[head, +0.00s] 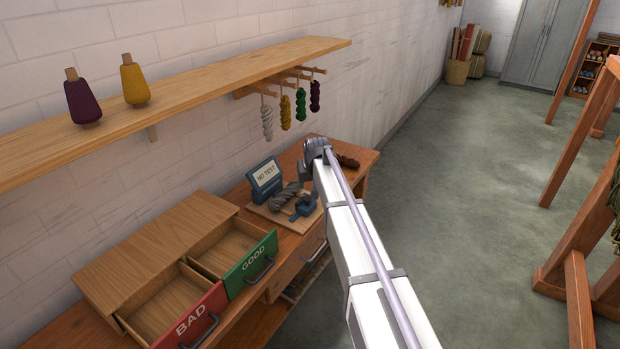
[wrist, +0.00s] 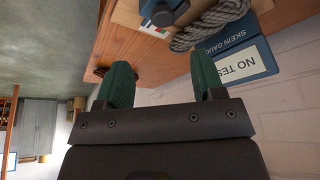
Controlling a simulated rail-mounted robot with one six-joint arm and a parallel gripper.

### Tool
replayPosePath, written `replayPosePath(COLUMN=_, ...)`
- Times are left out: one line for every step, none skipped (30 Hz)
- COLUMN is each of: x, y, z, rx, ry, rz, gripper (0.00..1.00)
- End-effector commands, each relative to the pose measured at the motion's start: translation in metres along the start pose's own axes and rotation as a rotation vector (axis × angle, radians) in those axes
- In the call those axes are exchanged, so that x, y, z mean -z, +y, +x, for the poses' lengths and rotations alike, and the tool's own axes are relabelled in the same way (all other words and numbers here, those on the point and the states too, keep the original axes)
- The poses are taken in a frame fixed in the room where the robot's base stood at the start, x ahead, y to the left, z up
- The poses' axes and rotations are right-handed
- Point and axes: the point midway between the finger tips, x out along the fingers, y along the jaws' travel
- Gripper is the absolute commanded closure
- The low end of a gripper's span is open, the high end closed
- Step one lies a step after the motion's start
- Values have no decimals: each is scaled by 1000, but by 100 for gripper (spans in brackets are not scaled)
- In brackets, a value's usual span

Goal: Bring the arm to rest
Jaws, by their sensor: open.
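My gripper (wrist: 162,80) shows in the wrist view with its two green fingers spread apart and nothing between them. In the head view my arm reaches over the right part of the bench, and the gripper itself cannot be made out there. The blue skein gauge (head: 267,179) stands on the bench and its display reads NO TEST; it also shows in the wrist view (wrist: 235,62). A grey twisted skein (head: 289,196) lies at the gauge and appears in the wrist view (wrist: 212,25), apart from the fingers.
The GOOD drawer (head: 250,264) and BAD drawer (head: 190,317) stand open and look empty. A dark brown skein (head: 347,161) lies at the bench's far end. Several skeins hang on pegs under the shelf (head: 190,95), which holds two yarn cones. Open floor lies right.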

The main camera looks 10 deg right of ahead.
Motion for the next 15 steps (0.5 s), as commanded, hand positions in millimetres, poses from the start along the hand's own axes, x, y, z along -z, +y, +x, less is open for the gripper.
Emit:
replayPosePath(x=0, y=0, z=-4, rx=0, ry=0, rz=0, gripper=38)
replayPosePath(x=0, y=0, z=-4, rx=0, ry=0, rz=0, gripper=38)
replayPosePath(x=0, y=0, z=-3, rx=0, ry=0, rz=0, gripper=38)
replayPosePath(x=0, y=0, z=-2, rx=0, ry=0, rz=0, gripper=38)
replayPosePath(x=-1, y=0, z=-1, rx=0, ry=0, rz=0, gripper=38)
replayPosePath(x=-1, y=0, z=-1, rx=0, ry=0, rz=0, gripper=38)
replayPosePath(x=-1, y=0, z=-1, rx=0, ry=0, rz=0, gripper=38)
replayPosePath(x=-1, y=0, z=-1, rx=0, ry=0, rz=1, gripper=38)
replayPosePath(x=-2, y=0, z=-1, rx=0, ry=-10, rz=3, gripper=38)
replayPosePath(x=-7, y=0, z=-2, rx=1, ry=-29, rz=6, gripper=38)
replayPosePath(x=-16, y=0, z=-4, rx=1, ry=-46, rz=8, gripper=38)
replayPosePath(x=-34, y=-1, z=-10, rx=1, ry=-74, rz=12, gripper=38)
replayPosePath(x=-51, y=-2, z=-16, rx=1, ry=-98, rz=15, gripper=38)
replayPosePath(x=-72, y=-3, z=-23, rx=1, ry=-124, rz=18, gripper=38)
replayPosePath(x=-105, y=-6, z=-35, rx=1, ry=-161, rz=21, gripper=38)
